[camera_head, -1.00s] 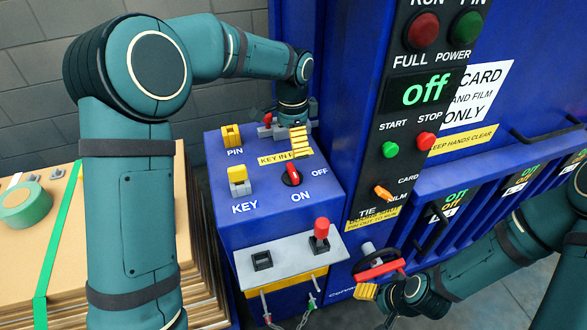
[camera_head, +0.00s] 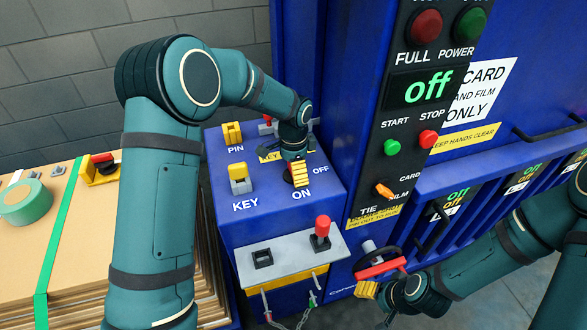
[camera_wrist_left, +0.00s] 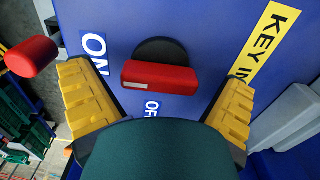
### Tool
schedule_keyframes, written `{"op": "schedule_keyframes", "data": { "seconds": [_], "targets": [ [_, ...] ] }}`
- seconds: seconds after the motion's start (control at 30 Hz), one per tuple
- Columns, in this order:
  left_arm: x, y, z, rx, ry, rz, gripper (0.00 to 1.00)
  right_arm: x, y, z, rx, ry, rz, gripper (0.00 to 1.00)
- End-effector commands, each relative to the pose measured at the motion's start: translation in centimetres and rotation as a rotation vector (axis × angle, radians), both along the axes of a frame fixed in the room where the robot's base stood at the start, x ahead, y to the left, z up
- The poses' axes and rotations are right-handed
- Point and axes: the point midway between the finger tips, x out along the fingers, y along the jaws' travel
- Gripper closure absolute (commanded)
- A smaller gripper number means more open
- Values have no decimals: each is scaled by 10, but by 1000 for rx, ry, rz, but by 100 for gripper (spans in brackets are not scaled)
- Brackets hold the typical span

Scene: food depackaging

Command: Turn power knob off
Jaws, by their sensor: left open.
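The power knob (camera_wrist_left: 160,77) is a red bar on a black round base, on top of the blue control box (camera_head: 225,205). In the head view my left gripper (camera_head: 299,173) covers most of the knob. My right gripper (camera_head: 367,290) is low at the right, by a red handle; its jaw opening is unclear.
A yellow KEY switch (camera_head: 239,180), a yellow PIN switch (camera_head: 232,133) and a red-topped lever (camera_head: 321,232) stand on the box near my left gripper. The red handle (camera_head: 381,268) is on the machine front. The display (camera_head: 427,88) reads off. Stacked cardboard (camera_head: 70,270) lies left.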

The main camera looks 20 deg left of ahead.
Motion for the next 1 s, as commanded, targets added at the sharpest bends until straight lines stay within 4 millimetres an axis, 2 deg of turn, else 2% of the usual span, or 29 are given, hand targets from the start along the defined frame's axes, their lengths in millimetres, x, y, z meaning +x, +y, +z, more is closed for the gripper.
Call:
{"op": "schedule_keyframes", "data": {
  "seconds": [0.03,0.2,0.67,1.0],
  "targets": [
    [0,0,0,0,0,0,4,0,0,0,0,0,0,34],
    [0,0,0,0,0,0,63,0,0,0,0,0,0,34],
    [1,0,2,0,-4,35,64,0,0,-1,0,0,0,34],
    [1,0,2,0,-5,253,64,0,0,-8,-1,0,0,34]
  ]
}}
